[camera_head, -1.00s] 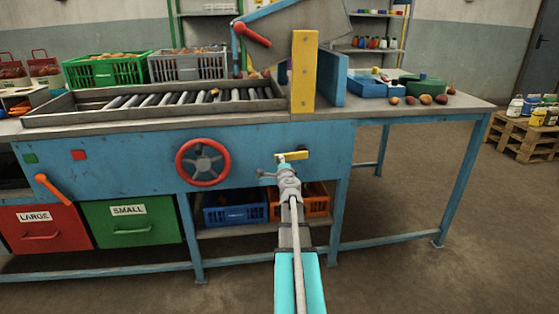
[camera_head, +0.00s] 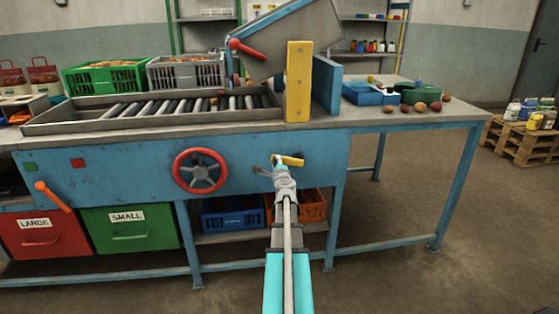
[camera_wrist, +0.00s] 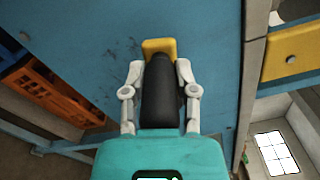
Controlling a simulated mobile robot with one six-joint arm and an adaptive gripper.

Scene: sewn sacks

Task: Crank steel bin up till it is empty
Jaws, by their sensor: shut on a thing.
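The grey steel bin (camera_head: 292,42) is tilted above the right end of the roller bed, in a blue frame with a red lever (camera_head: 248,48). Its inside is hidden from me, so I cannot tell what it holds. The yellow crank arm (camera_head: 290,160) is on the blue front panel, right of the red wheel. My gripper (camera_head: 278,168) is at this crank. In the wrist view my gripper (camera_wrist: 160,88) has its grey fingers on both sides of the black crank grip (camera_wrist: 159,98), shut on it. The yellow arm also shows there (camera_wrist: 159,46).
A red handwheel (camera_head: 201,170) and an orange lever (camera_head: 53,196) stick out of the panel. A yellow post (camera_head: 298,80) stands beside the roller bed (camera_head: 165,108). Blue (camera_head: 230,214) and orange (camera_head: 312,207) crates sit below.

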